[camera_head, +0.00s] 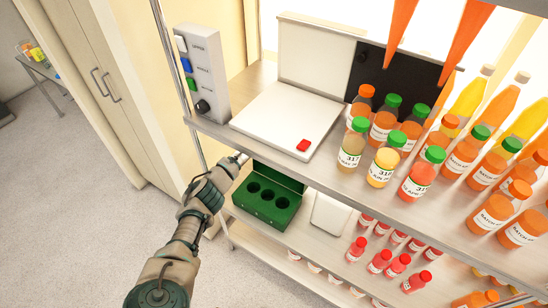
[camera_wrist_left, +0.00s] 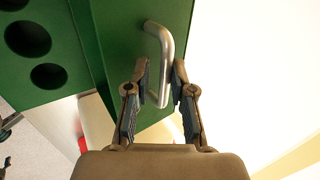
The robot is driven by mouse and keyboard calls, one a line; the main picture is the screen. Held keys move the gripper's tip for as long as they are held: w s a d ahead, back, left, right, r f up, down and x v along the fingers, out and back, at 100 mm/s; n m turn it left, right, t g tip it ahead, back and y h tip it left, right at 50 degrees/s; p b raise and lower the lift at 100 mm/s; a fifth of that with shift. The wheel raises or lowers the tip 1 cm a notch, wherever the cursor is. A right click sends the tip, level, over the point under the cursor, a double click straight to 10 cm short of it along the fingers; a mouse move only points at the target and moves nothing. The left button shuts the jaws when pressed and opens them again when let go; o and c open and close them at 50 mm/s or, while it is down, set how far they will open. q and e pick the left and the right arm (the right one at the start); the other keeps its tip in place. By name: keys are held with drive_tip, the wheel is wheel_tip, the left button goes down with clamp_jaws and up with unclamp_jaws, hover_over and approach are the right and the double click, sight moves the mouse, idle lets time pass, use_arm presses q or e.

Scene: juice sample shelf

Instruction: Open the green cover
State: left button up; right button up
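The green box (camera_head: 265,213) stands on the lower shelf with its round holes exposed. Its green cover (camera_head: 277,176) is raised along the back edge, and its upper part is hidden by the upper shelf. In the left wrist view, the cover (camera_wrist_left: 125,25) carries a metal bar handle (camera_wrist_left: 164,50), beside the box's holed top (camera_wrist_left: 60,45). My right gripper is not in view.
The upper shelf (camera_head: 330,172) overhangs the box and holds a white device (camera_head: 287,115), a switch panel (camera_head: 203,72) and several juice bottles (camera_head: 382,166). A white item (camera_head: 329,214) stands right of the box, near small red bottles (camera_head: 380,261). Open floor lies left.

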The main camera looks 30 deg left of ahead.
use_arm(q)
drive_tip(key=s, duration=1.2)
drive_tip(key=shift+a, duration=0.25)
drive_tip(key=shift+d+r, duration=0.1)
drive_tip(key=shift+r, duration=0.05)
